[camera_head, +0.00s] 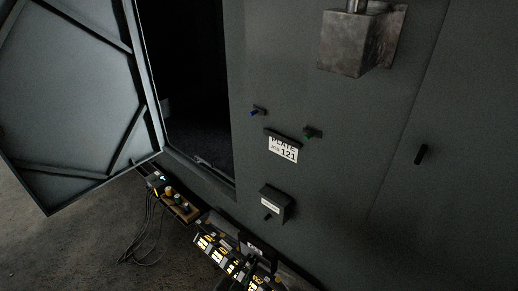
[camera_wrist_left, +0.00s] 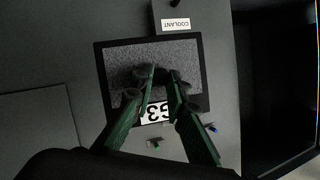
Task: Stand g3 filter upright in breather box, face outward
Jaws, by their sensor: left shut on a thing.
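My left gripper (camera_wrist_left: 160,73) shows in the left wrist view with its green fingers closed on the g3 filter. The filter (camera_wrist_left: 186,52) is a grey mesh pad in a black frame. Its white label, reading G3, appears upside down between the fingers. I cannot make out the gripper or held filter in the head view. No part is legibly marked as the breather box, so I cannot tell which it is. My right gripper is in neither view.
The cabinet door (camera_head: 65,90) stands open at left beside a dark opening (camera_head: 190,80). The front carries a metal box (camera_head: 347,42), blue knob (camera_head: 257,111), green knob (camera_head: 310,132), PLATE 121 sign (camera_head: 283,150) and small labelled box (camera_head: 281,204). A rack (camera_head: 225,258) and cables (camera_head: 150,230) lie below.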

